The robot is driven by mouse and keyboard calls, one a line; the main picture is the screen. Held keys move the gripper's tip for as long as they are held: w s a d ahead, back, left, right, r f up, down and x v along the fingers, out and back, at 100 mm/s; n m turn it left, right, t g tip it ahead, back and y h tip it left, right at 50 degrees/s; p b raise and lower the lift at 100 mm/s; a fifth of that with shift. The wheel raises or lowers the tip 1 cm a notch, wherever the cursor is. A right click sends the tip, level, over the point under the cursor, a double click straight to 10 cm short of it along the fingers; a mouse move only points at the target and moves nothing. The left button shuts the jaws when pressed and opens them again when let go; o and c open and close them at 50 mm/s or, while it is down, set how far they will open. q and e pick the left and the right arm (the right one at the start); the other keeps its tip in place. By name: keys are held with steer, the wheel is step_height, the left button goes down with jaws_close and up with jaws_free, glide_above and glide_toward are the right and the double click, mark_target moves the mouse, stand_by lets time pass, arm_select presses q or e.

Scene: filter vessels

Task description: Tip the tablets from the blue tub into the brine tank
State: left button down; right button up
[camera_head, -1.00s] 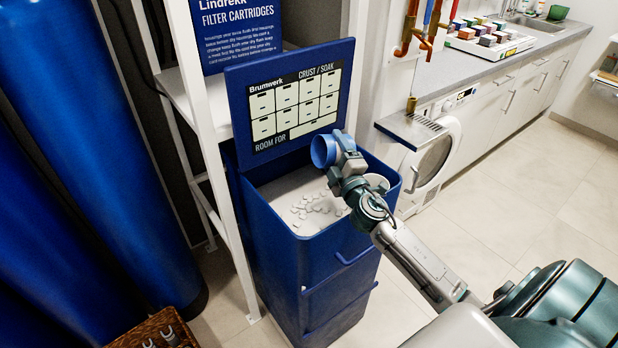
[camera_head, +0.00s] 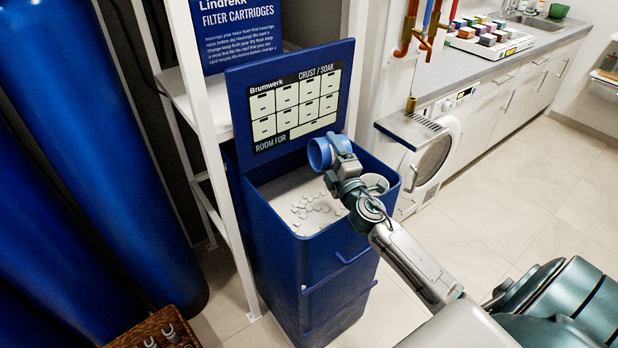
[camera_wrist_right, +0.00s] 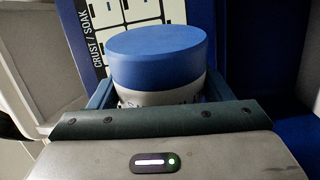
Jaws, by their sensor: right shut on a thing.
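The blue tub (camera_head: 320,153) is in my right gripper (camera_head: 338,160), tilted on its side over the open brine tank, its mouth toward the left. In the right wrist view the tub's blue end (camera_wrist_right: 157,52) and a pale label band show between the fingers. The brine tank (camera_head: 312,262) is a tall blue bin with its lid (camera_head: 290,98) raised at the back. White tablets (camera_head: 314,206) lie scattered on the pale surface inside it. Whether any tablets are still in the tub is hidden. My left gripper is out of view.
A white round cap-like part (camera_head: 376,182) sits in the tank's right corner. A white shelf frame (camera_head: 215,140) stands close on the left, with blue cylinders (camera_head: 100,130) beyond it. A wicker basket (camera_head: 160,330) is at bottom left. A washing machine (camera_head: 432,155) and counter stand at right.

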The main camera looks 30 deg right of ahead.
mark_target(312, 141)
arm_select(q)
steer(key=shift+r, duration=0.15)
arm_select(e)
steer(key=shift+a+r+n, duration=0.1)
steer(key=shift+r+n, duration=0.05)
steer(key=shift+n, duration=0.15)
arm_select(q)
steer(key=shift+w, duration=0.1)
arm_select(e)
steer(key=shift+r+n+p, duration=0.1)
steer(key=shift+n+p, duration=0.2)
steer(key=shift+n, duration=0.1)
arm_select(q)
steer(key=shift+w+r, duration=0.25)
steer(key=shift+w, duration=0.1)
arm_select(e)
steer(key=shift+a, duration=0.1)
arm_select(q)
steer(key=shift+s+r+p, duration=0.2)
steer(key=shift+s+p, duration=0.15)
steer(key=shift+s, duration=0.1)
arm_select(e)
steer(key=shift+a+r+n+y, duration=0.15)
steer(key=shift+n+y, duration=0.15)
steer(key=shift+n, duration=0.2)
